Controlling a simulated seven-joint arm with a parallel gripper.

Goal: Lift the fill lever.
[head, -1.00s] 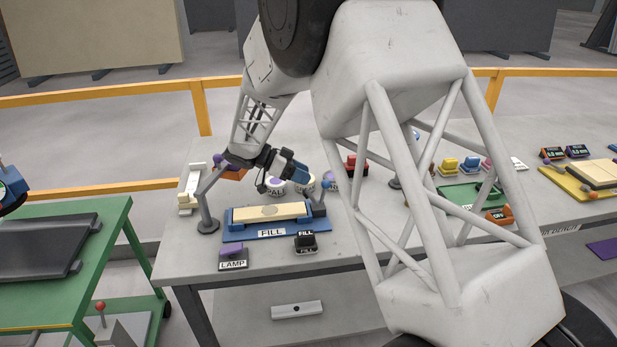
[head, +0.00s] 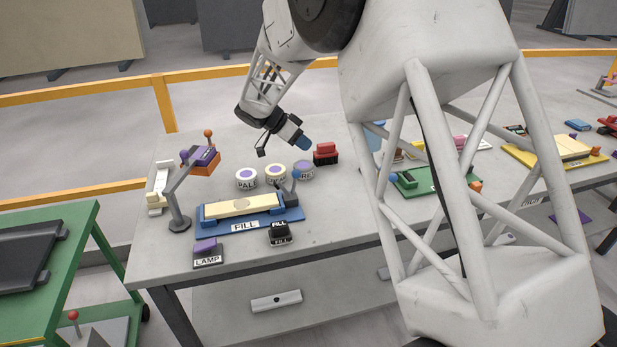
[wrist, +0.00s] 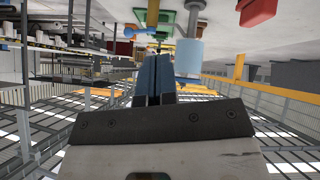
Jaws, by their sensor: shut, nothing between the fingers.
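The blue FILL unit (head: 250,222) sits near the front left of the grey table in the head view, with a cream slab on it. Its lever (head: 292,189) stands at the unit's right end, a short grey stem topped by a blue ball, roughly upright. My gripper (head: 305,144) has blue fingers, shut and empty, and hangs behind the lever, apart from it, close to the red block in the picture. I cannot make out the lever there.
Labelled round pots (head: 246,179) stand behind the unit, beside a red block (head: 326,153). A lamp arm (head: 181,200) stands at left. A pale blue cylinder (wrist: 189,56) shows in the wrist view.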

